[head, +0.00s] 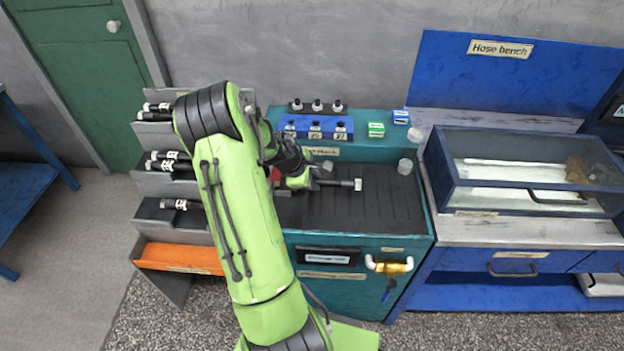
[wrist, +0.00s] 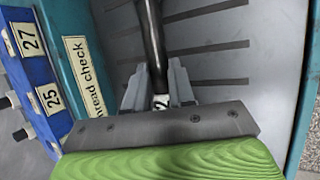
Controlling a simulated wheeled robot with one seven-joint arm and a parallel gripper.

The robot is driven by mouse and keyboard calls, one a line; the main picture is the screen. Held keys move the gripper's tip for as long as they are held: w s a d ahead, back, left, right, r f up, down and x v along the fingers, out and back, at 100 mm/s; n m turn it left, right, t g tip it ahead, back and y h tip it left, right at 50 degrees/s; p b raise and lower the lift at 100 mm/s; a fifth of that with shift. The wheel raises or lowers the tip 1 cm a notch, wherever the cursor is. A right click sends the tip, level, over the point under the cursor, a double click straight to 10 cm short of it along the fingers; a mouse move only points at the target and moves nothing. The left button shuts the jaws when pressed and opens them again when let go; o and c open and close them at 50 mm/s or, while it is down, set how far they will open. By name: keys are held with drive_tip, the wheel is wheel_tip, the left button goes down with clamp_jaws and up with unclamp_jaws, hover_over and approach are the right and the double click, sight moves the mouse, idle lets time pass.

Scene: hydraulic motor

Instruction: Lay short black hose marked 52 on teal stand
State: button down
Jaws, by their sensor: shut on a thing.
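My gripper (head: 312,180) is shut on a short black hose (head: 338,183), which sticks out to the right with a pale end fitting in the head view. In the wrist view the hose (wrist: 152,40) runs away between the fingers of my gripper (wrist: 157,88). A white label on it shows a "2"; the rest of the marking is hidden. The hose is over the dark ribbed top of the teal stand (head: 360,250). I cannot tell whether it touches the top. My arm hides the left part of the stand.
A grey rack (head: 150,215) with other black hoses is at left. The ribbed top's right half is clear.

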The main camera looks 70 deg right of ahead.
drive_tip(key=shift+f+b, duration=0.4)
drive_tip(key=shift+f, duration=0.1)
idle(0.6)
drive_tip(key=c, duration=0.9)
unclamp_jaws()
drive_tip(key=shift+a+f, duration=0.1)
drive_tip(key=shift+a, duration=0.05)
drive_tip(key=shift+a+f, duration=0.1)
drive_tip(key=p+v, duration=0.1)
drive_tip(key=v, duration=0.4)
drive_tip(key=p+v, duration=0.1)
drive_tip(key=v, duration=0.4)
drive_tip(key=p+v, duration=0.2)
drive_tip(key=v, duration=0.4)
drive_tip(key=shift+d+r, duration=0.25)
drive_tip(key=shift+d, duration=0.05)
